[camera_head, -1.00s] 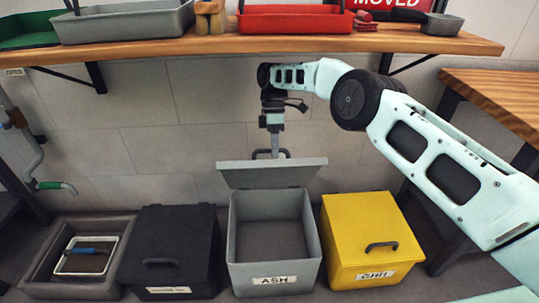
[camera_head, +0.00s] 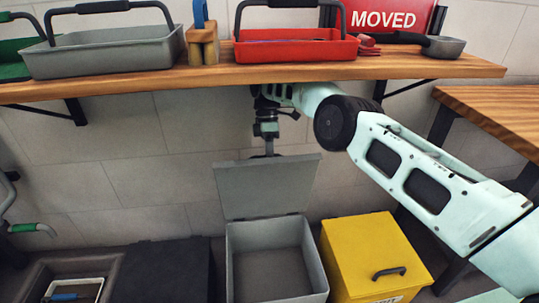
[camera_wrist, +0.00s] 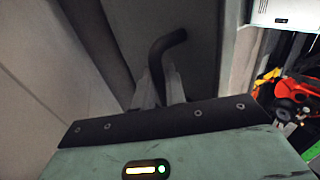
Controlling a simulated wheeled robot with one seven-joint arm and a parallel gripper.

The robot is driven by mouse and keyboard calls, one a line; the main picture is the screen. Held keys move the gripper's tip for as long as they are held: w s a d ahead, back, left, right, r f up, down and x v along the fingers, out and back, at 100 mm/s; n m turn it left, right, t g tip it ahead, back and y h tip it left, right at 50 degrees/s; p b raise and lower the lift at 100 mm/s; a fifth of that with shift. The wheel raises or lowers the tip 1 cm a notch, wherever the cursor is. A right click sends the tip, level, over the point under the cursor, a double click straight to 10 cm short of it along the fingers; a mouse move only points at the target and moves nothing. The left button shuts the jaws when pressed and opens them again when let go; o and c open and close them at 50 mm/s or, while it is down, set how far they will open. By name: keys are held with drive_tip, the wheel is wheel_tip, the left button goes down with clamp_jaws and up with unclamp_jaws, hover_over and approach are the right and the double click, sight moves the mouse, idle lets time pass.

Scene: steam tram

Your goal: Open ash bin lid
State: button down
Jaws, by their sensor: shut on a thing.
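The grey ash bin (camera_head: 237,262) stands on the floor between a black bin and a yellow bin, and its empty inside shows. Its grey lid (camera_head: 265,188) stands steeply raised at the back of the bin, with its broad inner face towards the head camera. My gripper (camera_head: 268,147) is at the lid's top edge, partly hidden behind it. In the wrist view, my gripper (camera_wrist: 163,92) is shut on the lid's dark bent handle (camera_wrist: 164,52). The fingertips are dim there, and the handle's far part is hidden.
The yellow bin (camera_head: 370,252) and the black bin (camera_head: 165,268) have shut lids. A wooden shelf (camera_head: 130,84) with a grey tray (camera_head: 110,50) and a red tray (camera_head: 295,50) lies close above my gripper. A tiled wall (camera_head: 120,150) is behind.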

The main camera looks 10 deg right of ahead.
drive_tip(key=shift+d+f, duration=0.25)
drive_tip(key=shift+f, duration=0.25)
drive_tip(key=c, duration=1.5)
unclamp_jaws()
drive_tip(key=shift+f, duration=0.1)
drive_tip(key=shift+o, duration=0.2)
drive_tip(key=shift+r, duration=0.2)
drive_tip(key=shift+a+r, duration=0.15)
